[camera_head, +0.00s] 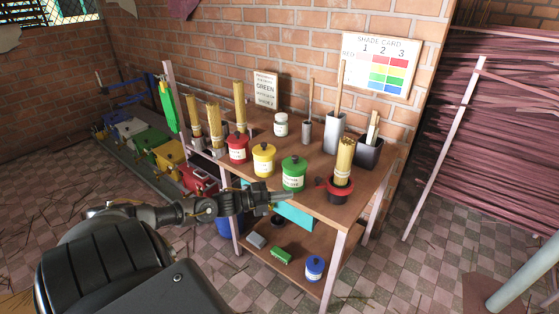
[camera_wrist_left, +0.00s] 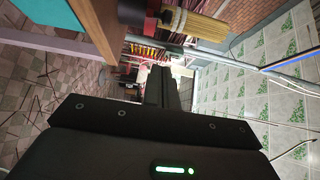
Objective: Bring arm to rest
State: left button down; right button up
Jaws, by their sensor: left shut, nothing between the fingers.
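My left arm comes in from the lower left of the head view. Its left gripper (camera_head: 284,198) is in front of the wooden table (camera_head: 345,208), near its front edge and below the green jar (camera_head: 293,174). The fingers are together with nothing between them. In the left wrist view the closed gripper (camera_wrist_left: 162,88) points away from the camera, apart from the bundle of yellow sticks (camera_wrist_left: 195,25) at the top. That bundle (camera_head: 344,155) stands in a red and black holder on the table in the head view. My right gripper is not in view.
A red jar (camera_head: 238,149) and a yellow jar (camera_head: 263,160) stand by the green one. A shade card (camera_head: 381,66) hangs on the brick wall. The lower shelf (camera_head: 300,262) holds a blue-lidded jar (camera_head: 314,267) and a green block (camera_head: 281,256). Open tiled floor lies right.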

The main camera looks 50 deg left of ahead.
pick_arm(q)
jog(key=s+a+f+n+g+y, duration=0.2)
jog(key=s+a+f+n+y, duration=0.2)
jog(key=a+f+n+y, duration=0.8)
jog(key=s+f+n+g, duration=0.2)
jog(key=s+f, duration=0.4)
jog(key=f, duration=0.5)
jog(key=s+f+n+g, duration=0.2)
jog(key=s+f, duration=0.4)
jog(key=f, duration=0.4)
jog(key=s+d+f+n+g, duration=0.2)
jog(key=s+d+f+g, duration=0.1)
jog(key=s+d+f, duration=0.45)
jog(key=s+d+f+n+g, duration=0.25)
jog(key=s+d+f, duration=0.25)
jog(key=s+f, duration=0.45)
jog(key=s+d+f+g+h, duration=0.1)
jog(key=s+d, duration=0.5)
jog(key=d, duration=0.3)
jog(key=s+d+f+n+g+h, duration=0.1)
jog(key=s+d+f, duration=0.1)
jog(key=s+d, duration=0.4)
jog(key=d, duration=0.3)
jog(key=shift+d+g+h, duration=0.3)
jog(key=shift+g, duration=0.05)
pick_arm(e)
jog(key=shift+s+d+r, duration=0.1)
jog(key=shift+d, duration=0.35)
